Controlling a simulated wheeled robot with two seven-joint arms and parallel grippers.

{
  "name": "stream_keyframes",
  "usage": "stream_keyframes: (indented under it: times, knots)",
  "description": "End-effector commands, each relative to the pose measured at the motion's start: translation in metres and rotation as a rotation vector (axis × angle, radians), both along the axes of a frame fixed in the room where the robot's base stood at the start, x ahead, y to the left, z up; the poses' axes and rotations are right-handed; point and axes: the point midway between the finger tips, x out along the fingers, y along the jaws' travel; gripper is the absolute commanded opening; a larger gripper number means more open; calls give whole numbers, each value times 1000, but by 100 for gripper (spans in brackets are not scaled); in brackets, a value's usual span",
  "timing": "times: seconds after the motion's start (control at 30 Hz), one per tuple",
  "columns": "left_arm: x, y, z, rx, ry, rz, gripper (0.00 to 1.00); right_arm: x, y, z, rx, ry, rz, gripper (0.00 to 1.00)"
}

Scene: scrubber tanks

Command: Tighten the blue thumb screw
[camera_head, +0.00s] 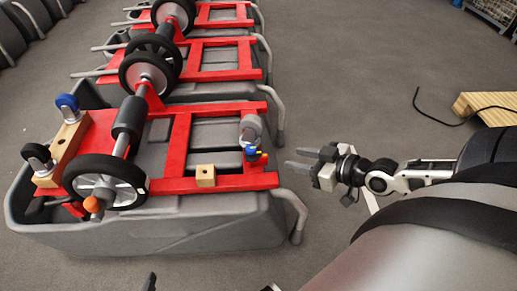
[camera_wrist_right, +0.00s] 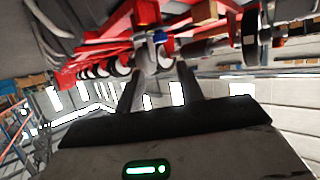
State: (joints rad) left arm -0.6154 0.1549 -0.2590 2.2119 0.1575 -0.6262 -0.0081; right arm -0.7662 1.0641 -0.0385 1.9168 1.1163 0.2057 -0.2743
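The blue thumb screw (camera_head: 251,150) sits near the right end of the red frame (camera_head: 225,183), below a grey rounded part (camera_head: 250,128). A small yellow piece shows beside it. In the right wrist view the blue screw (camera_wrist_right: 158,36) is small, ahead of the fingers and slightly above their tips. My right gripper (camera_head: 290,159) is open and empty, just right of the frame and apart from the screw; its two fingers also show in the right wrist view (camera_wrist_right: 158,75). A dark tip at the bottom edge of the head view may be part of my left gripper; its fingers cannot be made out.
The frame rests on a grey tank (camera_head: 180,235). A grey curved handle (camera_head: 297,215) stands at its right corner, near my right gripper. A wooden block (camera_head: 206,176) sits on the frame. Similar tanks stand behind. Bare floor and a wooden pallet (camera_head: 485,108) lie right.

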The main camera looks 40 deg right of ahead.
Motion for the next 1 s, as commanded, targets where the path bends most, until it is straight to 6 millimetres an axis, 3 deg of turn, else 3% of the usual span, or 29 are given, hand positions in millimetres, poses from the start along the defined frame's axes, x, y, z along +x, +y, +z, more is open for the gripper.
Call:
stream_keyframes:
  times: [0.03,0.17,0.47,0.7,1.0]
  knots:
    - [1,-2,-12,0,12,-7,100,10,3,-6,4,-7,-2,37]
    - [2,-5,-26,-3,38,-20,100,30,10,-14,5,-8,-1,37]
    - [4,-10,-45,-5,70,-39,100,80,27,-34,6,-5,-1,37]
    - [8,-11,-41,-15,35,-37,100,110,38,-49,3,-2,0,37]
    - [8,-14,-33,-25,12,-41,100,120,41,-53,0,1,2,37]
